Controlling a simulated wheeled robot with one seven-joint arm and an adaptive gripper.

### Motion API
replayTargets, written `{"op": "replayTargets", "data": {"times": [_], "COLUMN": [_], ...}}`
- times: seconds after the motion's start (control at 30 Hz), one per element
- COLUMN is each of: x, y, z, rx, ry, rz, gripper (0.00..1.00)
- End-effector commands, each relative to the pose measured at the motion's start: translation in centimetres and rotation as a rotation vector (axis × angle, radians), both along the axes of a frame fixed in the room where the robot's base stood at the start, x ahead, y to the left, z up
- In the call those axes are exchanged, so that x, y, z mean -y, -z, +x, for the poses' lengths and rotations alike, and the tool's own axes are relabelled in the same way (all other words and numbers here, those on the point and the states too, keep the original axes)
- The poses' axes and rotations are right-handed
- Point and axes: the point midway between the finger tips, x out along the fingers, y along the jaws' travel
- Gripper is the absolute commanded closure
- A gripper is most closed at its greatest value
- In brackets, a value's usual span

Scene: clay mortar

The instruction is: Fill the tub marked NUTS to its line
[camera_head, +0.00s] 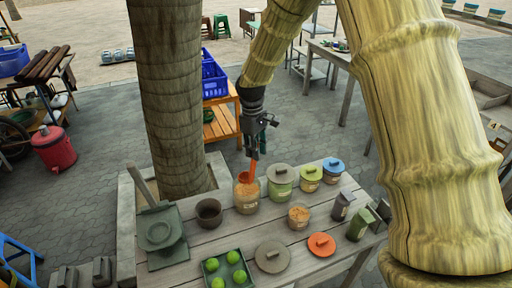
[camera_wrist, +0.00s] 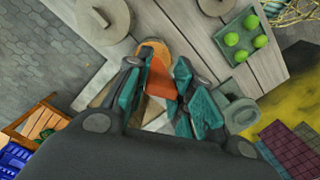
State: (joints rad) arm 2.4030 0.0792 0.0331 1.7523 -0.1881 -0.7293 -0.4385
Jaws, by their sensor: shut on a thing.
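My gripper (camera_head: 257,150) is shut on an orange scoop (camera_head: 252,170), which points down at the mouth of a larger open tub (camera_head: 246,199) with tan contents. The scoop also shows between the fingers in the wrist view (camera_wrist: 160,82). I cannot tell whether the scoop's tip is inside the tub or just above it. A smaller open tub (camera_head: 299,217) with tan-orange contents stands to the right and nearer. Both have pale labels, too small to read, so I cannot tell which is marked NUTS. No fill line can be made out.
Lidded tubs in green (camera_head: 281,183), yellow (camera_head: 311,179) and blue (camera_head: 332,171) stand behind. A trunk rises behind.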

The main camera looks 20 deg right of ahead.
Motion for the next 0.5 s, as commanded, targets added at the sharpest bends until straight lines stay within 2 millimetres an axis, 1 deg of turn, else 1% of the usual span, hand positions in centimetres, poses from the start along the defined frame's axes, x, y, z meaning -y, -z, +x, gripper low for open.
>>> {"op": "replayTargets", "data": {"times": [0.03, 0.27, 0.5], "x": [0.0, 0.0, 0.0], "y": [1.0, 2.7, 5.0], "z": [0.1, 0.0, 0.2], "rx": [-0.001, 0.001, -0.001], "ry": [0.000, 0.000, 0.000], "rz": [0.000, 0.001, 0.000], "gripper": [1.00, 1.00, 1.00]}}
